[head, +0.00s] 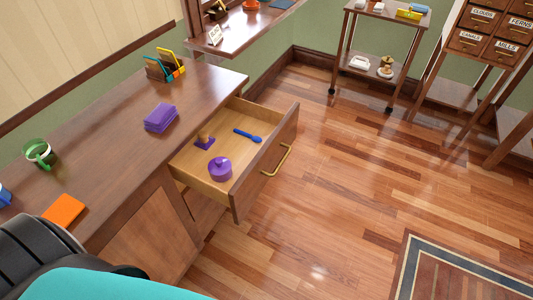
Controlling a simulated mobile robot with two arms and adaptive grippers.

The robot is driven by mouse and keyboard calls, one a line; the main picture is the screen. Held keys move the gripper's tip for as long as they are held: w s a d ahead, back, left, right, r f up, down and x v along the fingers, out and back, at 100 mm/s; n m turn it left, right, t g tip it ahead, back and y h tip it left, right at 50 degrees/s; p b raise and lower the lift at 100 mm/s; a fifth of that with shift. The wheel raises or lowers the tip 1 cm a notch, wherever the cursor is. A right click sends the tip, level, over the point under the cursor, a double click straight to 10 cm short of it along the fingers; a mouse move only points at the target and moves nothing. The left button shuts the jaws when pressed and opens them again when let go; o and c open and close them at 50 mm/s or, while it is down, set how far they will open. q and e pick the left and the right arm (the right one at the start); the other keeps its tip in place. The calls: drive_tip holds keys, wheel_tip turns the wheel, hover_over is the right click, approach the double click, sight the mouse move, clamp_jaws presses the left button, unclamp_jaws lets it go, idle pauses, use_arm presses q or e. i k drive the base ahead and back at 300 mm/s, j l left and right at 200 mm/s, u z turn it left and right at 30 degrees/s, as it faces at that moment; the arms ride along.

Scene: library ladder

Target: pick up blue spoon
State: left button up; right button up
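The blue spoon (247,136) lies flat in the open drawer (208,188), towards its back right. In the drawer, a purple lidded pot (220,169) stands nearer the front, and a small stamp-like thing with a tan knob on a purple base (204,141) is to the left of the spoon. The spoon touches neither. Neither of my grippers can be seen, so I cannot tell whether they are open or shut.
The drawer front has a brass handle (276,160). On the desk (105,145) are a purple stack (160,117), an organiser (163,67), a green mug (39,153) and an orange book (63,210). A cart (365,47) stands behind. The wooden floor right of the drawer is clear.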

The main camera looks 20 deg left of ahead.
sight(255, 139)
drive_tip(key=u, duration=2.75)
drive_tip(key=z, duration=1.8)
drive_tip(key=i+l+u, duration=0.1)
drive_tip(key=u, duration=0.25)
drive_tip(key=l+u, duration=0.15)
drive_tip(key=u, duration=0.25)
drive_tip(key=i+l+u, duration=0.1)
drive_tip(key=u, duration=0.25)
drive_tip(key=l+u, duration=0.4)
drive_tip(key=l, duration=0.7)
drive_tip(key=l+u, duration=0.4)
drive_tip(key=l, duration=0.7)
